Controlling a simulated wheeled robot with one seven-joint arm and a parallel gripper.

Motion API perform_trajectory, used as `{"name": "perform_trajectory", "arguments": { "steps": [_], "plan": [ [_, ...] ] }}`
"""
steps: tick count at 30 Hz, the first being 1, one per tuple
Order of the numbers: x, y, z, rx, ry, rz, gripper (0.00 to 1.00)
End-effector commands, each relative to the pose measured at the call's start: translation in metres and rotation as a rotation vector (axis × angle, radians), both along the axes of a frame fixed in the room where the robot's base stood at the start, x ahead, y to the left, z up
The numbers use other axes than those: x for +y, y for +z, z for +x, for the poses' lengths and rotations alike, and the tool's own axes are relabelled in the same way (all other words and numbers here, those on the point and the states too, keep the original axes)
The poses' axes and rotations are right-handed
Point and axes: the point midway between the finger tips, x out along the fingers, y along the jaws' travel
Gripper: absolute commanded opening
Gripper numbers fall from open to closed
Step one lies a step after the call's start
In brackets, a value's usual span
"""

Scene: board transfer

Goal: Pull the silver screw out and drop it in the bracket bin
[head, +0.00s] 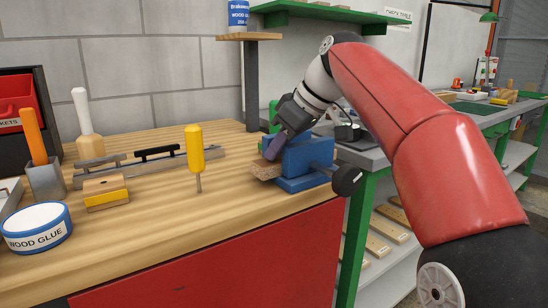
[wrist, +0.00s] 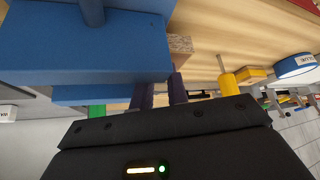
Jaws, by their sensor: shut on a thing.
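My gripper (head: 272,148) reaches down from the upper right to the blue vise (head: 305,158), its purple fingers at the chipboard piece (head: 265,170) at the vise's left side. The fingers also show in the wrist view (wrist: 160,92), beside the chipboard (wrist: 180,45) and the blue vise (wrist: 90,50). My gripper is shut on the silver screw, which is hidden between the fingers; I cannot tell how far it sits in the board. The bracket bin (head: 14,97) is the red bin at the far left, its label partly cut off.
A yellow-handled screwdriver (head: 195,147) stands upright left of the vise. A black-handled metal bar (head: 150,165), a yellow-banded wooden block (head: 105,192), a white-handled tool (head: 82,108), an orange-handled tool in a grey holder (head: 45,180) and wood glue (head: 38,228) lie towards the bin.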

Motion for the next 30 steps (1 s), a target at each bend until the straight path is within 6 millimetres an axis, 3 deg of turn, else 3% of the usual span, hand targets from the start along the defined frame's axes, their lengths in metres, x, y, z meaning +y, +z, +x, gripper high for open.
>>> {"name": "perform_trajectory", "arguments": {
  "steps": [8,30],
  "plan": [
    [-0.007,-0.001,0.004,-0.003,-0.016,-0.006,0.0],
    [-0.005,0.021,0.003,-0.002,-0.011,-0.005,0.0]
  ]
}}
